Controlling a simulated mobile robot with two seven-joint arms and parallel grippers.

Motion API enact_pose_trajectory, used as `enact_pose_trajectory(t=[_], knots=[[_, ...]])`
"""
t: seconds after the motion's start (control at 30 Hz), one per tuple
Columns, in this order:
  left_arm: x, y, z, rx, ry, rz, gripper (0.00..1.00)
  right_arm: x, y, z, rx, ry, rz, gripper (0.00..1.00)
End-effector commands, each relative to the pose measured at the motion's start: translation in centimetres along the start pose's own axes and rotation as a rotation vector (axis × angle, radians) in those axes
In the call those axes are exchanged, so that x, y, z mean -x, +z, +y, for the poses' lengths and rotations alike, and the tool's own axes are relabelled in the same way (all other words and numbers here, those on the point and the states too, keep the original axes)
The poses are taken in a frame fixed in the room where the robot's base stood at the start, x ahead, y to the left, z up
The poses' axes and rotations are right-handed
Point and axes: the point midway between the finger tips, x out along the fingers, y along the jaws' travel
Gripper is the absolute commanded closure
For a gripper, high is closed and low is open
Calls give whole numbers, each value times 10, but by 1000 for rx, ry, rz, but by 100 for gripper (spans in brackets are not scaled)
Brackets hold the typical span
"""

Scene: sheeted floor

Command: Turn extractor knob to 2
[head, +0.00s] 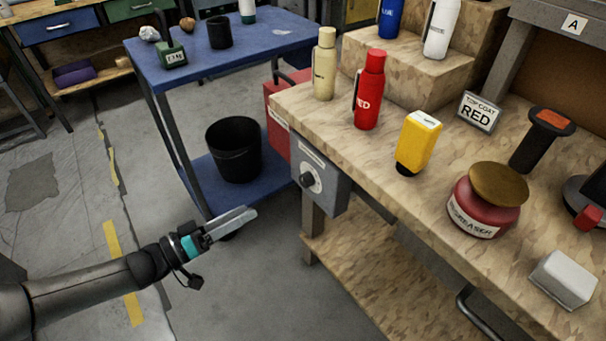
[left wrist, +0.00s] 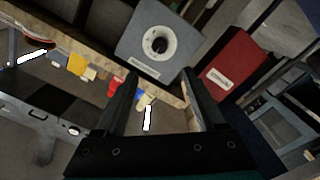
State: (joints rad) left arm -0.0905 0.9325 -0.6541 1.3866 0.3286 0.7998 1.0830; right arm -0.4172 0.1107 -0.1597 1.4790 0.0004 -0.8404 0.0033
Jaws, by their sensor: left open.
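The extractor knob (head: 307,179) is a dark knob on a pale round dial, set on the front of a grey box (head: 333,189) fixed to the workbench edge. The knob (left wrist: 160,45) and its dial also show in the left wrist view, beyond my fingers and a little above them. The dial's markings are too small to read. My left gripper (head: 240,222) is open and empty, to the left of the box and below it, apart from the knob. Its two dark fingers (left wrist: 162,92) frame the lower middle of the wrist view. My right gripper is out of view.
The wooden workbench (head: 300,103) holds a beige bottle (head: 324,64), a red bottle (head: 369,90), a yellow container (head: 417,142) and a degreaser tin (head: 481,217). A blue cart (head: 240,62) with a black bin (head: 234,149) stands behind my left gripper. Floor around the gripper is open.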

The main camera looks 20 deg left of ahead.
Motion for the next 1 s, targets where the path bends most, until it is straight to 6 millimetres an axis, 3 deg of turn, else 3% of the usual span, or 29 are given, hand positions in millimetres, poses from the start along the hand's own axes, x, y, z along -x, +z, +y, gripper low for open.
enact_pose_trajectory(t=[0.7,1.0], knots=[[-114,1,-2,-4,-1,2,29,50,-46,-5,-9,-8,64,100],[-143,1,-2,-4,-4,0,29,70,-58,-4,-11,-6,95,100]])
